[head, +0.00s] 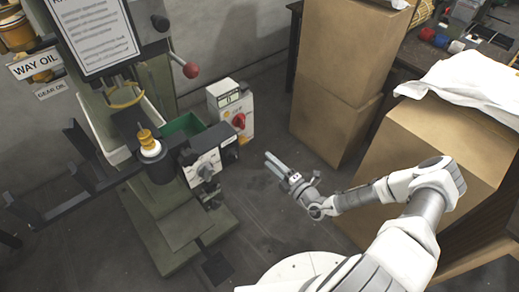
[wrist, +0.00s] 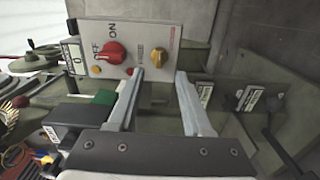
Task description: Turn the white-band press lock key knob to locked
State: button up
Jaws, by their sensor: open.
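The press (head: 150,165) at left has a white band (head: 150,149) around its upright cylinder. A pale panel with a dark knob (head: 206,172) faces right on its front. Behind it stands a pale control box (head: 222,97) with a red knob (head: 239,120).
Stacked cardboard boxes (head: 340,60) stand behind my gripper, and another large box (head: 440,145) is at right, near my arm. A green bin (head: 182,126) sits behind the press panel. The floor (head: 265,195) between press and boxes is clear.

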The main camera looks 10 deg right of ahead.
jog(key=v, duration=0.5)
jog(key=shift+s+d, duration=0.15)
jog(key=shift+s, duration=0.05)
jog(key=shift+r, duration=0.1)
